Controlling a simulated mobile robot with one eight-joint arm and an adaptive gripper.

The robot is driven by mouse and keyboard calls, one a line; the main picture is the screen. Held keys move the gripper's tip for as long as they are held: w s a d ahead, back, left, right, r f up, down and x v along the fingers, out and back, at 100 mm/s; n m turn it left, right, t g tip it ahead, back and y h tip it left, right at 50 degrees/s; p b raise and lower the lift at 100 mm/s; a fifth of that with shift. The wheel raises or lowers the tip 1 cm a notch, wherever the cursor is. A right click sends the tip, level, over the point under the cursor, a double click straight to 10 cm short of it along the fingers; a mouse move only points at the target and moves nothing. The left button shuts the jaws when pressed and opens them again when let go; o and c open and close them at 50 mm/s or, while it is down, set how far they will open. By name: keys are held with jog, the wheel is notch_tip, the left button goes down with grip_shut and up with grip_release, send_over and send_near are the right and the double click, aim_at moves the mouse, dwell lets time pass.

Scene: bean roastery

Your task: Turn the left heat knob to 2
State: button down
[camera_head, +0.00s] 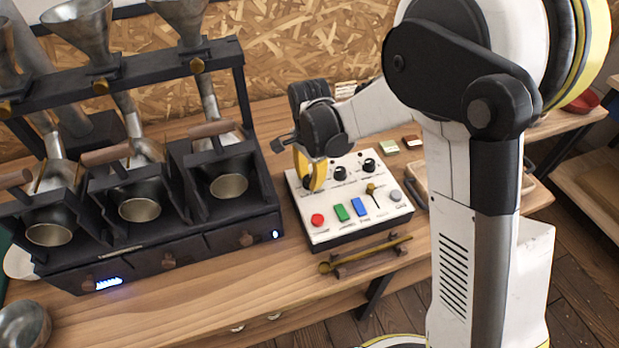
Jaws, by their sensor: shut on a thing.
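A white control box (335,238) with a dark base sits on the wooden table. Three black knobs line its back edge: the left heat knob (307,183), the middle knob (340,173) and the right knob (369,165). My gripper (309,178) reaches down from above with its yellow fingers shut on the left knob. The fingers hide most of this knob, so its pointer and setting cannot be read. The middle and right knobs are in plain view, apart from the gripper.
A black roaster (180,245) stands close at left. A brass scoop (365,253) lies in front. My arm hides the table's right part.

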aim_at(310, 178)
jog(key=shift+m, duration=0.4)
jog(key=c, duration=1)
grip_release()
jog(key=shift+c, duration=0.2)
notch_tip(310, 178, up, 12)
